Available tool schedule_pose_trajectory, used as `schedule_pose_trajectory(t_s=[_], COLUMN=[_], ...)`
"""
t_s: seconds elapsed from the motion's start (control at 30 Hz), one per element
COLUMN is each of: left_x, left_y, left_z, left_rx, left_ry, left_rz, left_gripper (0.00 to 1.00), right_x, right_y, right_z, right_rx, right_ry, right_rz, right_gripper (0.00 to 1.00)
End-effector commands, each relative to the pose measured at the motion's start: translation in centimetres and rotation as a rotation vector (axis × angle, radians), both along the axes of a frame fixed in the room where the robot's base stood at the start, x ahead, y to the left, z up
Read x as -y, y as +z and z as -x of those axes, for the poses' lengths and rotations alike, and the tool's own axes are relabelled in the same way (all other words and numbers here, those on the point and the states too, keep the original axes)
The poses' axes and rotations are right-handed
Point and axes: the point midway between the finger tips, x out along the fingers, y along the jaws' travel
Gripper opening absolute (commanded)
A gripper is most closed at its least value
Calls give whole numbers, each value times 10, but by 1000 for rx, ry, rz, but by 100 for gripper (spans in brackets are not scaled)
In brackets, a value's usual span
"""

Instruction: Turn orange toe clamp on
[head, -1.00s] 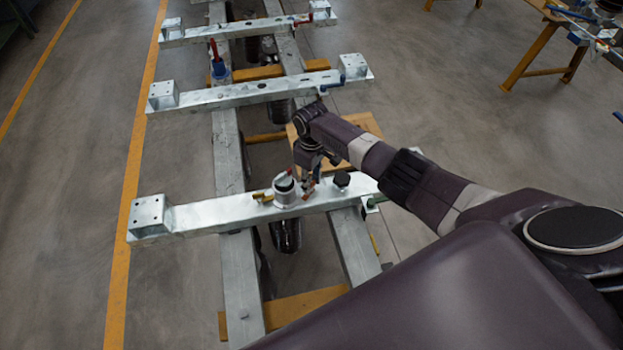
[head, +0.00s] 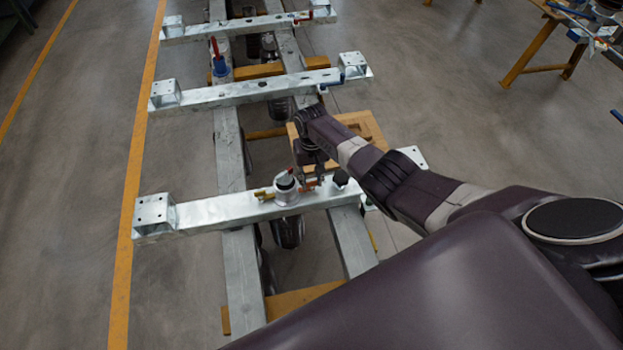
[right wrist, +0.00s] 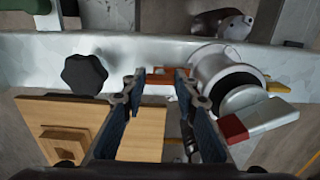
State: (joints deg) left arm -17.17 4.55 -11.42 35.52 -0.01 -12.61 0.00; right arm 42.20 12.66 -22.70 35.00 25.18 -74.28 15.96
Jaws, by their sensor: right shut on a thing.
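The orange toe clamp (right wrist: 160,76) shows in the right wrist view as a small orange bar against the face of the nearest metal crossbeam (head: 225,210). My right gripper (right wrist: 157,84) has its two fingertips on either side of this bar and is shut on it. In the head view my right gripper (head: 320,180) is at the beam, between a white-grey cylinder (head: 287,194) and a black knob (head: 341,178). There the fingers and wrist hide much of the clamp. My left gripper is not in view.
In the right wrist view the black knob (right wrist: 84,75) is left of the fingers. The cylinder (right wrist: 222,75) and a red-and-white lever (right wrist: 258,120) are close on the right. A wooden block (right wrist: 90,125) lies below. More crossbeams (head: 255,90) stand farther back.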

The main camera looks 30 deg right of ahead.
Motion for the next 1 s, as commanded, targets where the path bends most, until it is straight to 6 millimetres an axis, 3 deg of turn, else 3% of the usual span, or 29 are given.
schedule_pose_trajectory(t_s=[0.57,0.6,0.7,1.0], left_x=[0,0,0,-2], left_y=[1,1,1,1], left_z=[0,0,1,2], left_rx=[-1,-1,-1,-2], left_ry=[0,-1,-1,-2], left_rz=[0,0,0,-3], left_gripper=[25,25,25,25], right_x=[1,1,1,-1], right_y=[2,2,2,0], right_z=[-3,-3,-2,-1], right_rx=[7,7,5,1], right_ry=[-30,-30,-29,-27], right_rz=[1,1,0,-2], right_gripper=[3,32,43,45])
